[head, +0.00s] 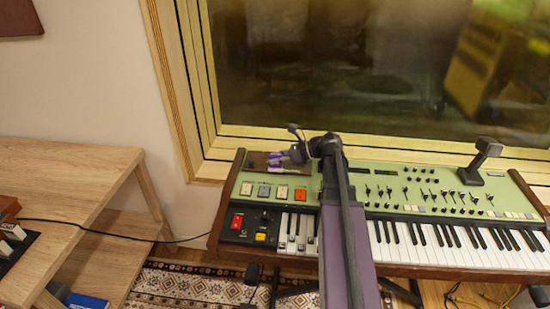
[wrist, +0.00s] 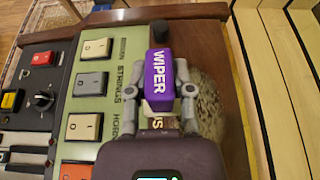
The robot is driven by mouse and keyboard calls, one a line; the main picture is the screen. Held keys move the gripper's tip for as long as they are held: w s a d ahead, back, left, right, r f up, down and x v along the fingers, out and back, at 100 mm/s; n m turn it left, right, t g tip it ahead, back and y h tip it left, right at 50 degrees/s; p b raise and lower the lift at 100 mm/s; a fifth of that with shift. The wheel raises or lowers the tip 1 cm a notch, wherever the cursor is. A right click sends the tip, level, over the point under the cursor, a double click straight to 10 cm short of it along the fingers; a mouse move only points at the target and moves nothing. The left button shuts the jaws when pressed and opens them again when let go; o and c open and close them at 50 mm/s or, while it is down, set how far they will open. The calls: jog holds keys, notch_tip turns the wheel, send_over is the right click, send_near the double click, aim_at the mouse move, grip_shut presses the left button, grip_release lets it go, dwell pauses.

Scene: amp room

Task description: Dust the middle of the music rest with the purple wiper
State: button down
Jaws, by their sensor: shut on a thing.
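The purple wiper (wrist: 160,72), with WIPER in white letters, is between the fingers of my gripper (wrist: 168,92), which is shut on it. In the head view the wiper (head: 276,160) shows as a small purple patch beside my gripper (head: 296,154). The music rest (head: 254,167) is a brown wooden panel at the keyboard's back left. The wiper is over this panel (wrist: 222,42) in the wrist view; I cannot tell whether it touches. A pale speckled, dusty-looking patch (wrist: 208,105) lies on the panel right of the wiper, partly hidden by my gripper.
The green keyboard (head: 410,190) has switches (wrist: 90,85), sliders and keys in front of the panel. A black microphone-like object (head: 482,160) stands at its back right. A framed window (head: 380,70) is close behind. A wooden desk (head: 60,175) stands at left.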

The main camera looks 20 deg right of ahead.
jog(key=shift+s+d, duration=0.3)
jog(key=shift+d, duration=0.25)
jog(key=shift+w+d+f, duration=0.1)
jog(key=shift+w+d, duration=0.4)
jog(key=shift+w, duration=0.25)
jog(key=shift+w+d, duration=0.45)
jog(key=shift+w, duration=0.3)
jog(key=shift+w, duration=0.1)
jog(key=shift+w+d, duration=0.45)
jog(key=shift+w, duration=0.3)
jog(key=shift+w+d, duration=0.45)
jog(key=shift+w, duration=0.25)
jog(key=shift+s+d, duration=0.1)
jog(key=shift+s+d, duration=0.4)
jog(key=shift+d, duration=0.15)
